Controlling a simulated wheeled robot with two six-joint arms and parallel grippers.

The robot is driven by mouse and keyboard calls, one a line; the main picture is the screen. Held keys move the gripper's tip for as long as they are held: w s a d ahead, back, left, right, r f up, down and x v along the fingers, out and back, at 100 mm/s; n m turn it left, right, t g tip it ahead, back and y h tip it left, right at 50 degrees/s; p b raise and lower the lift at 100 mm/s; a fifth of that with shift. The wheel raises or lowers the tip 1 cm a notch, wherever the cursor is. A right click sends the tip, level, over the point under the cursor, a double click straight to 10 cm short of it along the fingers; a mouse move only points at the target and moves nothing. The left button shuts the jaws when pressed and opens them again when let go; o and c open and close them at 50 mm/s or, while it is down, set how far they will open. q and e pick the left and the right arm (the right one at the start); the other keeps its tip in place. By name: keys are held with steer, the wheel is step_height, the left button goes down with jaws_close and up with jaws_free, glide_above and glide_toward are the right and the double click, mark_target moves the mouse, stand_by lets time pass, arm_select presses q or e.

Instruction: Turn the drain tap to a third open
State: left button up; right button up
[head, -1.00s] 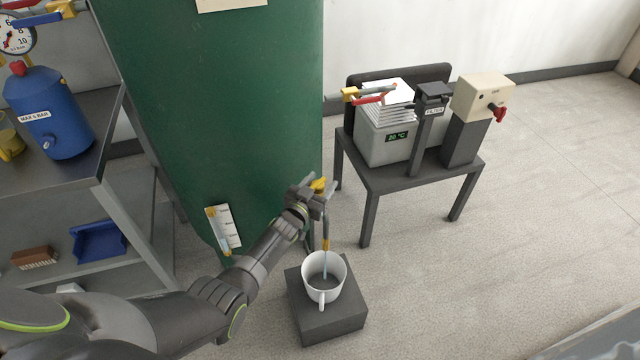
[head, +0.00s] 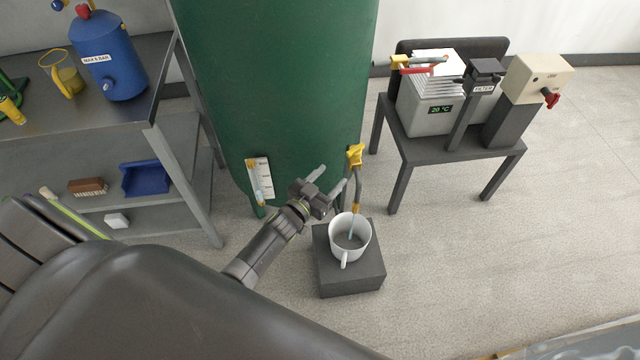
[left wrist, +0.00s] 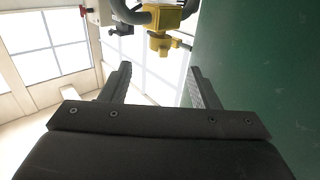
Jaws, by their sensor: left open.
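The drain tap (head: 354,155) has a yellow body and handle near the foot of the green tank (head: 275,90). It also shows in the left wrist view (left wrist: 160,42), ahead of the fingers. A grey spout drops from it, and a thin pale-blue stream runs from its yellow end into a white mug (head: 337,240). My left gripper (head: 332,179) is open and empty, to the left of and a little below the tap, apart from it. Both its fingers (left wrist: 160,82) show in the left wrist view with nothing between them. My right gripper is not in view.
The mug stands on a dark block (head: 350,282). A level gauge (head: 260,179) is on the tank's front. A shelf bench (head: 150,90) with a blue vessel (head: 108,55) is left. A dark table (head: 440,150) with a grey bath is right. Open floor lies at the right.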

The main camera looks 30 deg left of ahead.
arm_select(q)
steer(key=shift+v, duration=1.8)
